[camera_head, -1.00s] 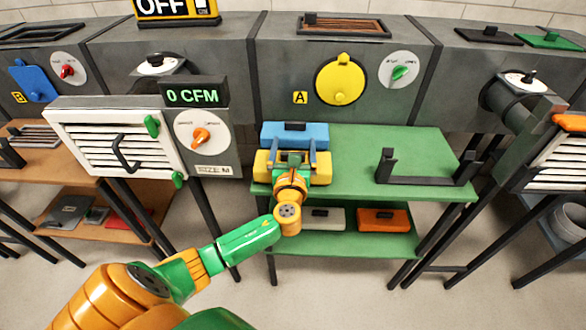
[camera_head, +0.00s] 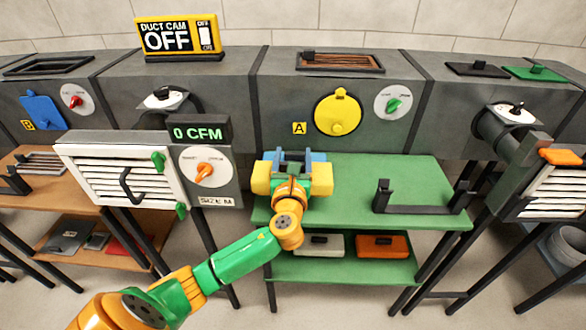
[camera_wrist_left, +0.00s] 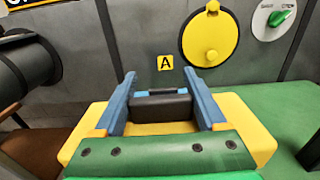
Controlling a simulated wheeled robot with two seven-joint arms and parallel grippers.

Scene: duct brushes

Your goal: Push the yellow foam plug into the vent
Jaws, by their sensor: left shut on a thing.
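The yellow foam plug (camera_head: 321,181) is a block with a dark handle; it also shows in the wrist view (camera_wrist_left: 253,123). My left gripper (camera_head: 292,157) is shut on the plug's handle and holds it over the left part of the green table (camera_head: 365,180). In the wrist view my left fingers (camera_wrist_left: 162,92) stand on either side of the dark handle. The plug hides most of a blue block (camera_head: 318,157) behind it. A white slatted vent (camera_head: 105,168) with a dark handle and green latches is at the left. My right gripper is not in view.
A box labelled SIZE M with an orange dial (camera_head: 205,173) adjoins the vent. A dark bracket (camera_head: 420,200) stands on the table's right part. White (camera_head: 318,243) and orange (camera_head: 382,246) blocks lie on the lower shelf. A yellow round cover (camera_head: 338,114) is on the duct wall.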

